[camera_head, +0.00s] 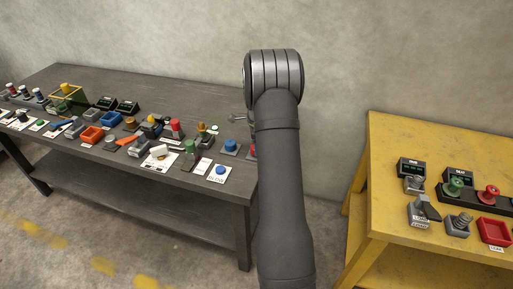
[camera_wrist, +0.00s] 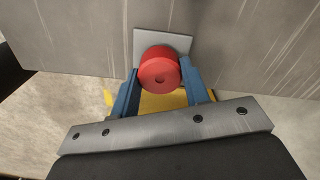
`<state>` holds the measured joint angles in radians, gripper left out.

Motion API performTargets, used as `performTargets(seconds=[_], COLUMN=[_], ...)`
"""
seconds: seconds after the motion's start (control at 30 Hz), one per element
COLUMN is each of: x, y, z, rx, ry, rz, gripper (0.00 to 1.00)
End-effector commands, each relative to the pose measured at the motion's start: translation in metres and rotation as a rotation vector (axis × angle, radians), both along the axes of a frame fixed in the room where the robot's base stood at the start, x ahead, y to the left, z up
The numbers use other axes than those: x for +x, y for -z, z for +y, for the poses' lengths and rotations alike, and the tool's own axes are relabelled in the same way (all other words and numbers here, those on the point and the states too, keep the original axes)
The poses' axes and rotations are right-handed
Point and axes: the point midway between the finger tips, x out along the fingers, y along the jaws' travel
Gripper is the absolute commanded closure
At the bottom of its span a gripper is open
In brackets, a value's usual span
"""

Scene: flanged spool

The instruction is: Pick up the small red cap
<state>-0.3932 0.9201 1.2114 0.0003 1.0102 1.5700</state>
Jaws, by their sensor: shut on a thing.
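The small red cap (camera_wrist: 159,69) is a short round cylinder with a small dark hole in its face. In the wrist view it sits between the two blue fingers of my gripper (camera_wrist: 160,82), which are shut on it. A grey square plate (camera_wrist: 145,39) shows just behind the cap; I cannot tell whether they touch. In the head view my arm hides the gripper and most of that spot; only a sliver of red shows at the arm's left edge.
The dark table (camera_head: 150,88) on the left carries several buttons, trays and labelled blocks. A blue button (camera_head: 231,146) stands near its right end. A yellow table (camera_head: 390,150) on the right holds more fixtures and a red tray (camera_head: 494,231). A floor gap separates the tables.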

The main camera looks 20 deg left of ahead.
Motion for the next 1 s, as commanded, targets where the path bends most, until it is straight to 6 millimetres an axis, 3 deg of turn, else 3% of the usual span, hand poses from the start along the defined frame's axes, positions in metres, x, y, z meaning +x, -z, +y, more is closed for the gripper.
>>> performTargets(seconds=[0.2,0.5,0.7,0.9,1.0], x=[0.001,-0.011,-0.016,-0.018,-0.014], y=[-0.037,-0.075,-0.094,-0.101,-0.106], z=[0.000,-0.071,-0.102,-0.113,-0.106], rx=[0.002,0.000,0.001,0.000,0.000], ry=[0.000,0.005,0.003,0.000,-0.002], rz=[-0.005,-0.002,-0.002,0.000,-0.002], gripper=[0.80,0.80,0.80,0.80,0.80])
